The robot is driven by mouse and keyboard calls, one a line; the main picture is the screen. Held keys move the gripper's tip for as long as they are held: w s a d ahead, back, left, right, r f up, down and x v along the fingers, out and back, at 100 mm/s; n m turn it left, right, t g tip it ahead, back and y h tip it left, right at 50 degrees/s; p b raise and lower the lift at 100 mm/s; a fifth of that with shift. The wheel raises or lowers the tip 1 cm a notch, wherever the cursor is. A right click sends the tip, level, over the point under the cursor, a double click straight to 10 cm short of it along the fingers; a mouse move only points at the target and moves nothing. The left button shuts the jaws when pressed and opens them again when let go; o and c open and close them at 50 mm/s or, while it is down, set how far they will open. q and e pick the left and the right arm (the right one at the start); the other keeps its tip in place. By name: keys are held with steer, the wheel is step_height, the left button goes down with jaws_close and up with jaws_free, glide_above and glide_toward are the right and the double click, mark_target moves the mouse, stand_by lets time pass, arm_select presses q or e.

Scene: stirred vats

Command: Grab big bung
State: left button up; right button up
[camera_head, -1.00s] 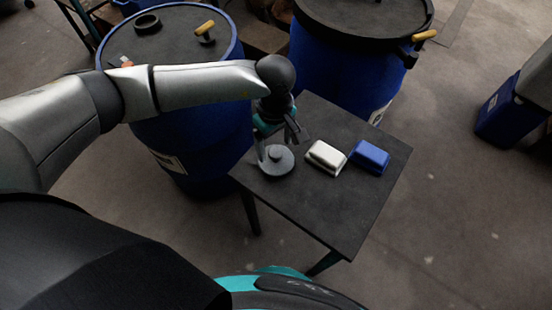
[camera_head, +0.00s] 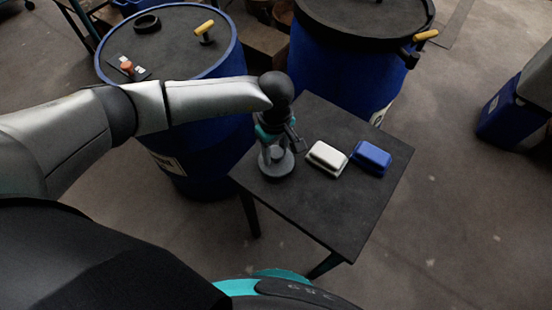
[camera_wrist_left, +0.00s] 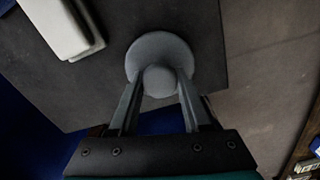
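The big bung (camera_head: 277,166) is a grey round disc with a knob on top. It sits on the left part of the small dark table (camera_head: 345,215). My left gripper (camera_head: 277,152) is directly above it, pointing down. In the left wrist view the bung (camera_wrist_left: 160,49) lies beyond the fingertips, and the left gripper (camera_wrist_left: 161,82) has one finger on each side of the knob. The fingers look open around it; firm contact cannot be made out. In the head view the gripper hides part of the knob. My right gripper is not in view.
A white block (camera_head: 327,158) and a blue block (camera_head: 371,157) lie right of the bung on the table. A blue vat (camera_head: 200,150) stands at the left, with a black ring (camera_head: 147,24) on its lid. Another blue vat (camera_head: 335,75) stands behind the table.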

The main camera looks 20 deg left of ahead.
arm_select(q)
jaws_close()
steer(key=shift+r, duration=0.15)
